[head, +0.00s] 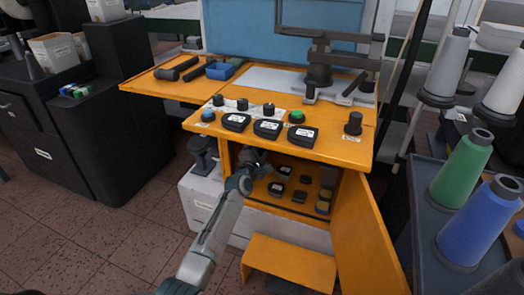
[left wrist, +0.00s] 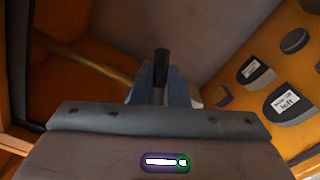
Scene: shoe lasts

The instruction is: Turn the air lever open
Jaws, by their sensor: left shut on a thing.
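The air lever shows in the left wrist view as a black rounded handle (left wrist: 162,62) standing up between the fingertips. My left gripper (left wrist: 161,92) is shut on it. In the head view my left gripper (head: 254,168) reaches into the left part of the open orange cabinet (head: 288,206) under the worktop. There the lever is too small and too covered by the gripper to make out clearly. The lever's base and pivot are hidden behind the fingers in the wrist view. My right gripper is not in view.
Black shoe-last pieces (head: 276,188) sit inside the cabinet, right of my gripper. The open orange door (head: 368,236) stands at the right, with an orange step (head: 289,264) in front. Worktop (head: 339,149) overhangs above. Thread cones (head: 465,170) stand far right.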

